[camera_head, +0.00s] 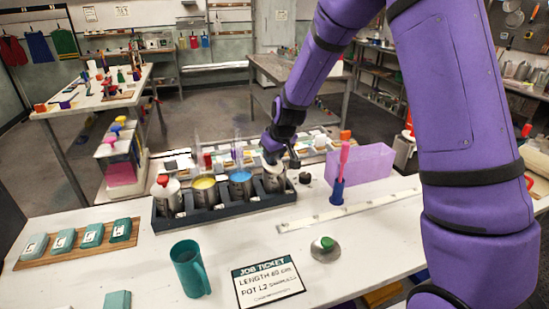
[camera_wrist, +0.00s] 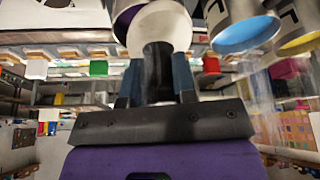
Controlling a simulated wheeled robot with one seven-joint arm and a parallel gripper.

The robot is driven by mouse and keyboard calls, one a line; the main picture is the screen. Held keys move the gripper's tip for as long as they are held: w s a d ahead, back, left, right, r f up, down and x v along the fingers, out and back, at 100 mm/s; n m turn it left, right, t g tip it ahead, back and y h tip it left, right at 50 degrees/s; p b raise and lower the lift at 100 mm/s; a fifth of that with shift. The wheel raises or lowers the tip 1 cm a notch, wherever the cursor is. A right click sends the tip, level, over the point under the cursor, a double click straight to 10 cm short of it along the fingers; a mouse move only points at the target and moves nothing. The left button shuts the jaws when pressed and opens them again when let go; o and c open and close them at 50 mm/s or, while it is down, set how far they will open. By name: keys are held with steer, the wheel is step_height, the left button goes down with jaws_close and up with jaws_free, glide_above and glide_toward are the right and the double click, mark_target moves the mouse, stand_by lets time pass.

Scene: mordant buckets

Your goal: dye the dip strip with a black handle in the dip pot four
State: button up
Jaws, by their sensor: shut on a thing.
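My gripper (camera_head: 283,150) is over the right end of the dark pot rack, at the fourth pot from the left (camera_head: 272,182). In the wrist view my gripper (camera_wrist: 158,85) has its blue fingers shut on a black handle (camera_wrist: 158,65). A white round piece (camera_wrist: 160,28) shows at the handle's far end, in front of a pot mouth with purple inside (camera_wrist: 124,22). The strip itself is hidden; I cannot tell how deep it sits. The blue-dye pot (camera_head: 240,180) and yellow-dye pot (camera_head: 204,186) stand to the left.
A blue holder with a pink-handled thing (camera_head: 338,185) stands to the right. A teal mug (camera_head: 190,270), job ticket (camera_head: 267,284) and green-topped disc (camera_head: 325,248) lie in front.

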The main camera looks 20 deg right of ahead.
steer(key=shift+r, duration=0.1)
steer(key=shift+d+r, duration=0.15)
steer(key=shift+r, duration=1.9)
steer(key=shift+d+r, duration=0.15)
steer(key=shift+r, duration=1.85)
